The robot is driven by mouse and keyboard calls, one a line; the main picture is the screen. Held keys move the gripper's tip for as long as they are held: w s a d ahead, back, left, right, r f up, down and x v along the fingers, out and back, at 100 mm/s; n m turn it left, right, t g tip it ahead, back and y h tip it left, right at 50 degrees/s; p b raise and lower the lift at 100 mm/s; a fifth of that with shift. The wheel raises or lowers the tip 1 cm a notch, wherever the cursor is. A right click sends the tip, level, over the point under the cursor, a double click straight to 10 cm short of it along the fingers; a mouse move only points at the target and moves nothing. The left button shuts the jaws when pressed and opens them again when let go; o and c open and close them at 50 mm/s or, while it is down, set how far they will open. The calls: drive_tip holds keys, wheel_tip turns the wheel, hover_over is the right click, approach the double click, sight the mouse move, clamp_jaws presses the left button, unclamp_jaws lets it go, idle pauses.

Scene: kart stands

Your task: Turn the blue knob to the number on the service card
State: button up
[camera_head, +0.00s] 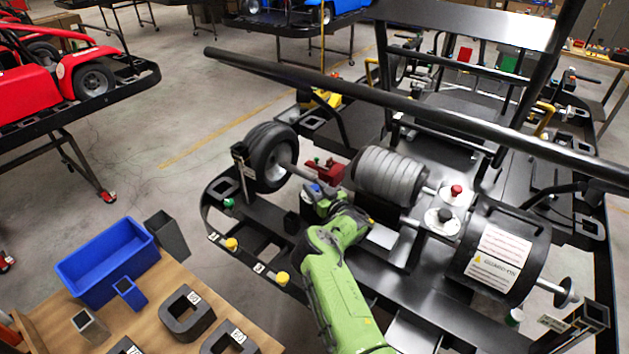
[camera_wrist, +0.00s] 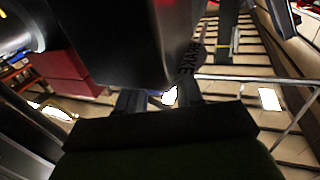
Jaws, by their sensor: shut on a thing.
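My gripper (camera_head: 317,193) reaches over the front left part of the black kart frame, between the front wheel and the grey ribbed cylinder. It is shut on the blue knob (camera_head: 315,188), of which only a small blue patch shows; the fingers hide the rest. In the wrist view my gripper's dark fingers (camera_wrist: 163,101) show below a large black body. The knob's pointer and number marks cannot be made out. A white sheet with a yellow warning sign (camera_head: 497,258) is on the black cylinder at right; its text is too small to read, and I cannot tell whether it is the service card.
A small red part (camera_head: 325,171) sits just behind my gripper. The wheel (camera_head: 271,157) is close on the left, the ribbed cylinder (camera_head: 388,176) on the right. A long black bar (camera_head: 400,108) crosses above. A wooden table with a blue bin (camera_head: 108,262) stands at lower left.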

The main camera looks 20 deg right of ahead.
sight(314, 187)
drive_tip(key=shift+r+n+y, duration=0.25)
drive_tip(key=shift+n+y, duration=0.35)
drive_tip(key=shift+y, duration=0.3)
drive_tip(key=o, duration=0.8)
drive_tip(key=shift+w, duration=0.1)
drive_tip(key=shift+c, duration=0.2)
drive_tip(key=shift+o, duration=1)
drive_tip(key=shift+f, duration=0.1)
wheel_tip(314, 187, up, 10)
drive_tip(key=p, duration=0.2)
drive_tip(key=shift+o, duration=0.2)
